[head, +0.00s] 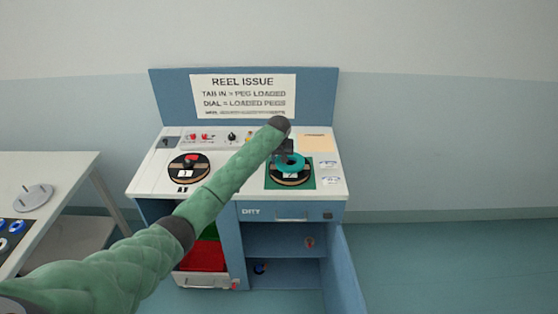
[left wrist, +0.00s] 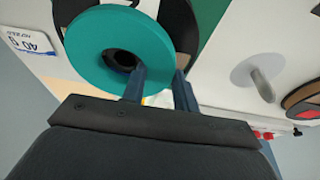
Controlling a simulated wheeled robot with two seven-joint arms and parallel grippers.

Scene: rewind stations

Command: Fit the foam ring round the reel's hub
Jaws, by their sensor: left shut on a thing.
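The teal foam ring (head: 291,165) is over the right-hand reel (head: 303,178), which lies on a green mat (head: 312,186). My left gripper (head: 285,150) is shut on the ring's wall. In the left wrist view, one finger of the gripper (left wrist: 160,85) is in the hole of the ring (left wrist: 92,45) and the other is outside its edge. The dark reel (left wrist: 180,25) shows beneath the ring there. The hub is mostly hidden by the ring, and I cannot tell whether the ring is around it or above it. My right gripper is not in view.
Another reel (head: 178,174) with a red part on its hub sits at the left of the station top (head: 225,190). A grey upright peg (left wrist: 262,85) stands between the reels. A sign board (head: 243,96) rises behind. Below is a red bin (head: 203,257). A side table (head: 60,175) stands at left.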

